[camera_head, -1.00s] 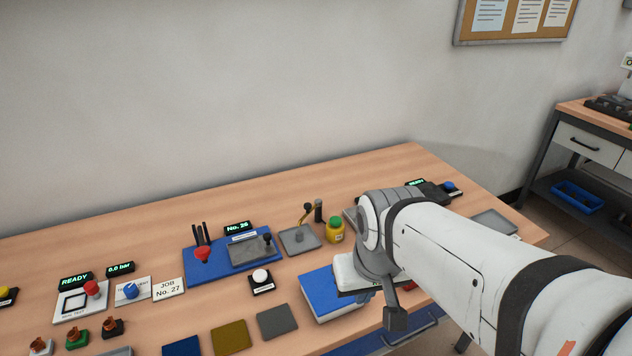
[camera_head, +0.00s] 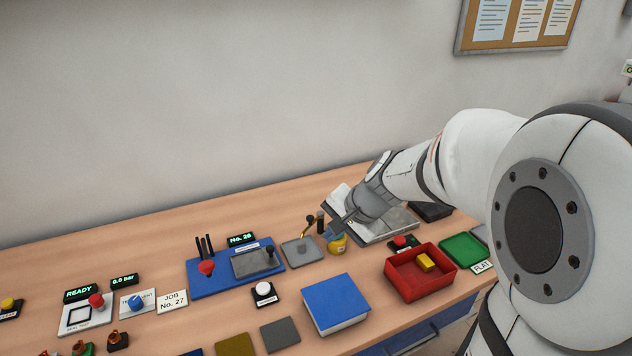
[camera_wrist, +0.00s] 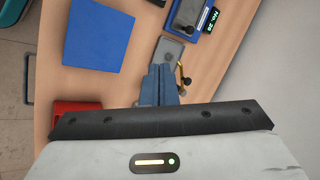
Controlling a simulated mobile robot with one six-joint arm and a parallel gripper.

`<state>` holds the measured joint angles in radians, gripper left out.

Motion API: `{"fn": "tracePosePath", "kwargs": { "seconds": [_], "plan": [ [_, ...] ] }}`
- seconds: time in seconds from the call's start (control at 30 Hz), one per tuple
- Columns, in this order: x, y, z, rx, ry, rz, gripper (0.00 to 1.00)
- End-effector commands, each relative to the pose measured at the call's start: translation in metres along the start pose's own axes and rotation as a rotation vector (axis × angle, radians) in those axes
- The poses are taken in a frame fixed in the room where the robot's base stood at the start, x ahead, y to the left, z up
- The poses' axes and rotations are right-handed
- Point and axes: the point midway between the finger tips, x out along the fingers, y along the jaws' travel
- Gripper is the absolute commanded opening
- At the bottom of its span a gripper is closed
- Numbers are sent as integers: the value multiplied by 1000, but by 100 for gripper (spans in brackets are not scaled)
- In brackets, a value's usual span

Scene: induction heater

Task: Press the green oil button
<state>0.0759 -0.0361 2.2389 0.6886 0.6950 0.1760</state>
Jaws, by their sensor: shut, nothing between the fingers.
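I cannot make out a button clearly marked as the green oil button. A small red button (camera_head: 402,240) on a dark base sits behind the red tray; whether a green button is beside it is too small to tell. A yellow jar (camera_head: 338,246) stands on the bench, and my gripper hides its top. My gripper (camera_head: 334,230) is shut and empty, at or above the jar; contact cannot be told. In the wrist view its closed blue-grey fingers (camera_wrist: 160,84) lie close to the grey plate with the brass lever.
The red tray (camera_head: 420,290) holds a yellow block (camera_head: 426,262). A green tray (camera_head: 463,248) lies to its right. The grey plate (camera_head: 300,250) with upright levers is just left of the jar. The back left bench is clear.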

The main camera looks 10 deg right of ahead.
Motion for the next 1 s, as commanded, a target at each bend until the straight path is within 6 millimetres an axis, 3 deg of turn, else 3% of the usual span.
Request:
{"fn": "tracePosePath", "kwargs": {
  "seconds": [0.1, 0.2, 0.3, 0.43, 0.6, 1.0],
  "plan": [
    [26, -30, -51, 285, 11, -101, 0],
    [49, -43, -92, 515, 29, -176, 0],
    [70, -47, -130, 717, 49, -233, 0],
    [90, -45, -164, 908, 72, -283, 0],
    [103, -41, -183, 1025, 88, -312, 0],
    [105, -40, -184, 1035, 88, -315, 0]
  ]
}}
